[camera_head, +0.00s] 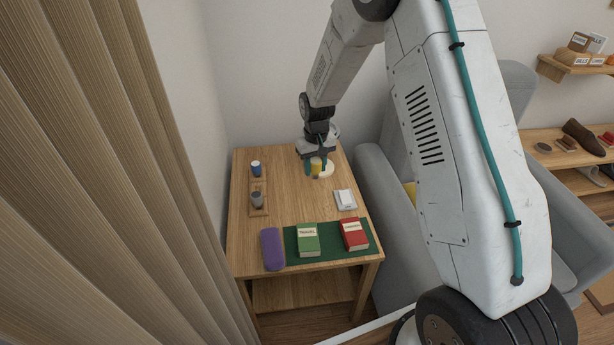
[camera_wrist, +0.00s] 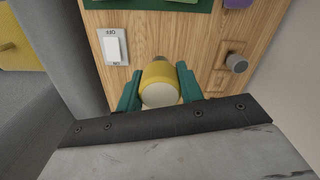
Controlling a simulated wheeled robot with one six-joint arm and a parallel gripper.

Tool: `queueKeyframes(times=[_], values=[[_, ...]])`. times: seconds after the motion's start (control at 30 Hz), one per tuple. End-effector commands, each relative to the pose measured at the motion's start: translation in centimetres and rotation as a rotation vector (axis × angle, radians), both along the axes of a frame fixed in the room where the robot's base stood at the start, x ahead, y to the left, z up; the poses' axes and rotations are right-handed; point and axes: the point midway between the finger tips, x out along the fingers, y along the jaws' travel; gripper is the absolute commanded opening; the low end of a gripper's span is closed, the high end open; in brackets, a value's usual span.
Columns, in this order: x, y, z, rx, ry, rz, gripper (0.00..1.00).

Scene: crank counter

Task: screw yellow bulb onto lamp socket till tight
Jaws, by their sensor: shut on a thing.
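The yellow bulb (camera_wrist: 159,72) is between the teal fingers of my gripper (camera_wrist: 159,92), which is shut on it. In the wrist view its pale round end faces the camera, and a grey metal tip shows at its far end. In the head view the yellow bulb (camera_head: 316,164) and my gripper (camera_head: 317,168) are over the back right of the wooden table. A pale round piece (camera_head: 327,171), possibly the lamp base, shows just beside and below the bulb. The socket is hidden, so I cannot tell whether the bulb touches it.
A white switch plate (camera_head: 344,199) lies in front of the gripper. A wooden strip (camera_head: 258,186) at left holds a blue piece (camera_head: 256,168) and a grey piece (camera_head: 257,200). Green and red books (camera_head: 307,239) and a purple case (camera_head: 272,249) lie in front. A grey armchair (camera_head: 384,205) stands close at right.

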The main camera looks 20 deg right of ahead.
Motion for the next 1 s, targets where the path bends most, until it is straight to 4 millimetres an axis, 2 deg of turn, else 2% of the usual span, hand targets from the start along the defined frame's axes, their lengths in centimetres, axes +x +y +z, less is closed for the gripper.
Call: queueKeyframes(times=[0.27,0.37,0.5,0.6,0.7,0.83,1.0], values=[[5.8,-2.2,1.8,-0.001,-0.005,0.044,0.17],[8.7,-3.3,2.7,0.000,-0.007,0.071,0.17],[13.6,-5.5,4.5,0.000,-0.007,0.124,0.17],[16.6,-7.1,5.9,0.000,-0.006,0.165,0.17],[18.8,-8.5,7.2,0.000,-0.005,0.201,0.17],[20.6,-9.9,8.6,0.000,-0.004,0.233,0.17],[21.4,-10.7,9.5,0.000,-0.003,0.254,0.17]])
